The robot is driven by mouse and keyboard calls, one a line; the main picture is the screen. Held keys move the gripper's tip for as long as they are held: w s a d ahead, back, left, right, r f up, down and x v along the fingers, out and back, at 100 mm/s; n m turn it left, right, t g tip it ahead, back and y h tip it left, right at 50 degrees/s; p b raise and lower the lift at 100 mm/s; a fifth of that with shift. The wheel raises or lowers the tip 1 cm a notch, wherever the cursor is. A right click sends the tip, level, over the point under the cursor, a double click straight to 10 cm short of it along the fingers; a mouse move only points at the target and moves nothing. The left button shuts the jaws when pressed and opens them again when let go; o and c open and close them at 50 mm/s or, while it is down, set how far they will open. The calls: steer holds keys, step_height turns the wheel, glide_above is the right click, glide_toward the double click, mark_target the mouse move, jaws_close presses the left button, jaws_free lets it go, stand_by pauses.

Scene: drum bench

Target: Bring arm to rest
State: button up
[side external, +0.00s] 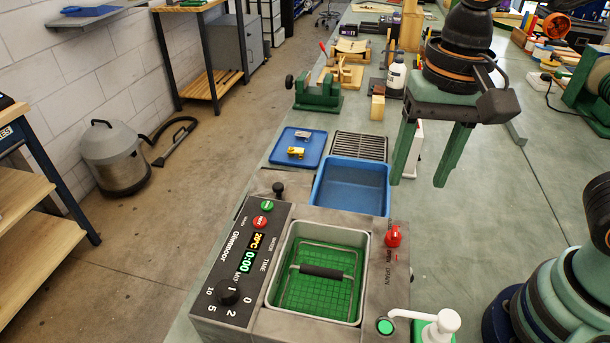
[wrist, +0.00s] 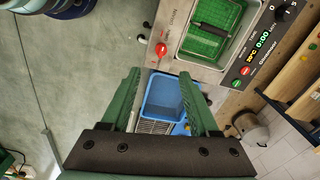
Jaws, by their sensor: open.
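My gripper (side external: 429,154) is open and empty, with its two green fingers pointing down, held above the bench to the right of the blue bin. In the wrist view my gripper (wrist: 163,104) shows its fingers spread apart, with the blue bin (wrist: 161,97) seen between and beyond them. The same blue bin (side external: 350,187) is empty in the side view. The ultrasonic cleaner (side external: 240,285) stands at the front, and its tank (side external: 322,275) holds a wire basket with a dark handle. Nothing is between the fingers.
A blue tray (side external: 285,150) holds small metal and yellow parts. A slatted rack (side external: 360,146), a green vise (side external: 318,95) and a white bottle (side external: 396,77) stand farther back. A white pump dispenser (side external: 440,322) is at the front. The bench right of my gripper is mostly clear.

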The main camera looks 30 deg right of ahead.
steer(key=shift+w+d, duration=0.1)
steer(key=w+d+n+t, duration=0.5)
steer(key=d+n, duration=0.1)
steer(key=d, duration=0.7)
steer(key=shift+w+r+n, duration=0.15)
steer(key=shift+r+n, duration=0.25)
